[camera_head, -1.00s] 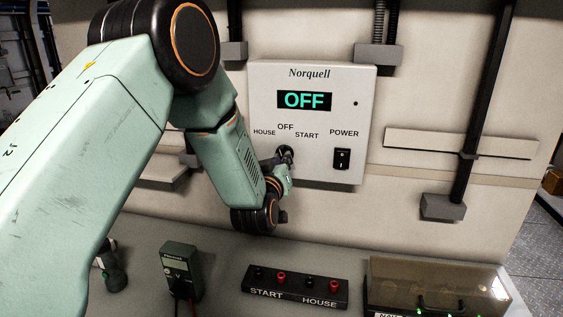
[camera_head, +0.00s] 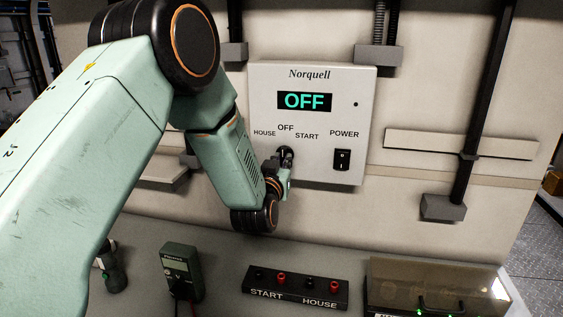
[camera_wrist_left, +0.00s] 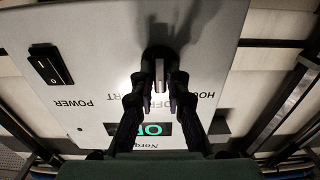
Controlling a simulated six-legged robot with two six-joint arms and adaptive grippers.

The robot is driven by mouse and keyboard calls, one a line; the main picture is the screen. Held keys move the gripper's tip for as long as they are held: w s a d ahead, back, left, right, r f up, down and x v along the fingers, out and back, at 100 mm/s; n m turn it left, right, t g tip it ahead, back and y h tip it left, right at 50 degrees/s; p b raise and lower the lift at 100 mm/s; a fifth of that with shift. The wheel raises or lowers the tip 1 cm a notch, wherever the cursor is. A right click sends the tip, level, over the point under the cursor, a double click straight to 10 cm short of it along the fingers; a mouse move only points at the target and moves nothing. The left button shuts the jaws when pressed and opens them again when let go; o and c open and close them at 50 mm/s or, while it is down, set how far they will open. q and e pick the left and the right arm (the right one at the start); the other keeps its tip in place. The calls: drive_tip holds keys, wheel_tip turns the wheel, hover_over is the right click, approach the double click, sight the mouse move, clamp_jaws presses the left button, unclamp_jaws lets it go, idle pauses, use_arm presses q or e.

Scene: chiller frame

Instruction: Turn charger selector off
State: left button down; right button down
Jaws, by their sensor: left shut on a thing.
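The charger panel (camera_head: 312,75) is a pale box marked Norquell on the wall, and its display (camera_head: 304,101) reads OFF in green. Below the display are the labels HOUSE, OFF and START around the selector knob (camera_head: 286,153). My left gripper (camera_head: 278,168) is at the knob, and my wrist hides part of it. In the left wrist view, upside down, the dark knob with a pale pointer bar (camera_wrist_left: 160,76) sits between the fingers of the left gripper (camera_wrist_left: 159,95), which are shut on it. My right gripper is not in view.
A black power rocker switch (camera_head: 342,159) is right of the knob. On the bench below stand a green multimeter (camera_head: 180,268), a START/HOUSE terminal block (camera_head: 295,288) and a clear-lidded box (camera_head: 440,285). The wall right of the panel carries a ledge (camera_head: 460,144) and conduit.

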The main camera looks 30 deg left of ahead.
use_arm(q)
drive_tip(key=shift+s+f, duration=0.1)
drive_tip(key=shift+f, duration=0.2)
drive_tip(key=c, duration=1.7)
unclamp_jaws()
drive_tip(key=shift+c, duration=0.2)
drive_tip(key=o, duration=0.4)
drive_tip(key=shift+r, duration=0.2)
drive_tip(key=v, duration=1.2)
